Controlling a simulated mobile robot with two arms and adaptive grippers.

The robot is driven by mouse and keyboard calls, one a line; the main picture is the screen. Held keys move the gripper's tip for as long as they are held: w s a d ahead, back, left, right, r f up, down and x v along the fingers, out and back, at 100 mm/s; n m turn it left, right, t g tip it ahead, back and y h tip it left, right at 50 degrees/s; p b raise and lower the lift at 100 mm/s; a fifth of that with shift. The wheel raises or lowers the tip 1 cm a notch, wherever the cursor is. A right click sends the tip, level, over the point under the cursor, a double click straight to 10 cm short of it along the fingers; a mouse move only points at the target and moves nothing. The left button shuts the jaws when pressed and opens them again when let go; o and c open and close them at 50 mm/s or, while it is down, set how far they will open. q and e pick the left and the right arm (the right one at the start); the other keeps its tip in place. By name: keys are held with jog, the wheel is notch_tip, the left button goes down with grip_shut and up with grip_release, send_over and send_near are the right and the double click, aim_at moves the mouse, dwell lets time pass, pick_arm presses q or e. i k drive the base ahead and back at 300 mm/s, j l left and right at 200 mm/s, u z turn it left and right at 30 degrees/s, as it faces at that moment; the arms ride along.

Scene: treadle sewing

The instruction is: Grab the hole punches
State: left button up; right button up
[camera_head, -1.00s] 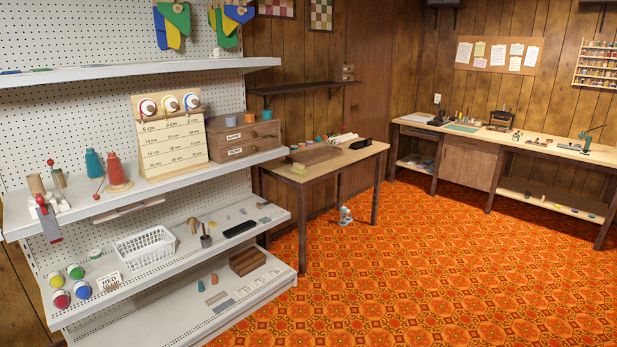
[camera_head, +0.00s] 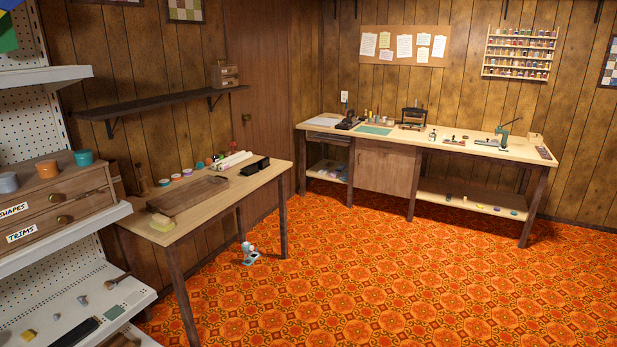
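I cannot make out anything that is clearly a hole punch. Small tools and pieces lie on the white lower shelf (camera_head: 55,308) at the bottom left, and one has a wooden handle (camera_head: 117,281). A green press-like tool with a lever (camera_head: 505,134) stands on the long workbench (camera_head: 450,145) at the back right. Small items near it are too small to name. Neither gripper is in view.
A wooden table (camera_head: 228,190) with a brown tray (camera_head: 188,195) stands at left centre. A small white and teal object (camera_head: 249,254) is on the floor beside it. The orange patterned floor (camera_head: 390,275) is clear towards the workbench.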

aim_at(248, 171)
jog(key=i, duration=1.95)
jog(key=i+u, duration=0.25)
jog(key=i, duration=0.2)
jog(key=i+l+u, duration=0.25)
jog(key=i, duration=0.15)
jog(key=i+l+u, duration=0.2)
jog(key=i, duration=0.2)
jog(key=i+l+u, duration=0.25)
jog(key=i, duration=0.15)
